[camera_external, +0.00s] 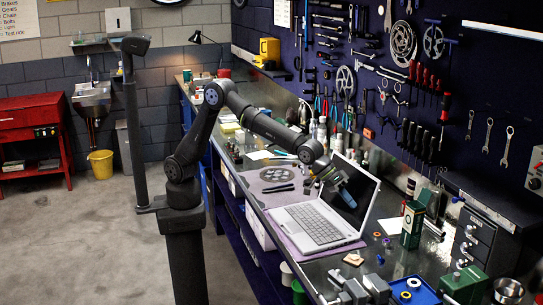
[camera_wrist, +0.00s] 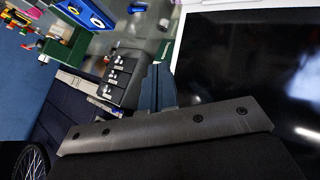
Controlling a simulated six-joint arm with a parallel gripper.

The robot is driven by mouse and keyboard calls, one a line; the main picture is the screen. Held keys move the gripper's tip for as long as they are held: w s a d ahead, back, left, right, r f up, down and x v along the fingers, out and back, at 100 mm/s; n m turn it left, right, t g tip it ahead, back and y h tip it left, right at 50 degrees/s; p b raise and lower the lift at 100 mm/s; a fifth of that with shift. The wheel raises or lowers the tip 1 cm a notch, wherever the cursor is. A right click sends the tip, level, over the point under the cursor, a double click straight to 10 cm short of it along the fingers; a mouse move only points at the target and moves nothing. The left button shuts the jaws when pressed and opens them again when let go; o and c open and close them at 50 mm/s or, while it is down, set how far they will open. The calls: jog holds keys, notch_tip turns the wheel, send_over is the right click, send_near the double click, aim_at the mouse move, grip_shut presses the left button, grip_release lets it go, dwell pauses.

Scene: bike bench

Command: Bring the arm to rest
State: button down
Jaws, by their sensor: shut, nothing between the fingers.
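My gripper (camera_external: 341,189) is shut and empty. It hangs in front of the screen of an open silver laptop (camera_external: 307,222), above the keyboard side; I cannot tell whether it touches the screen. In the wrist view my gripper (camera_wrist: 157,88) shows as thin fingers close together beyond a dark bar with screws. The dark laptop screen fills the right of that view (camera_wrist: 250,75). My arm stretches from its post over the bench, bent at the elbow.
The laptop lies on a purple mat (camera_external: 352,246) on the metal bench. A green box (camera_external: 412,225), a drawer unit (camera_external: 476,240) and a blue tray (camera_external: 414,291) stand to the right. A tool wall (camera_external: 440,75) rises behind. Open floor (camera_external: 90,245) lies left.

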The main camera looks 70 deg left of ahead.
notch_tip(320, 180, down, 4)
jog(key=shift+r, duration=0.1)
jog(key=shift+f, duration=0.8)
jog(key=shift+r, duration=1.3)
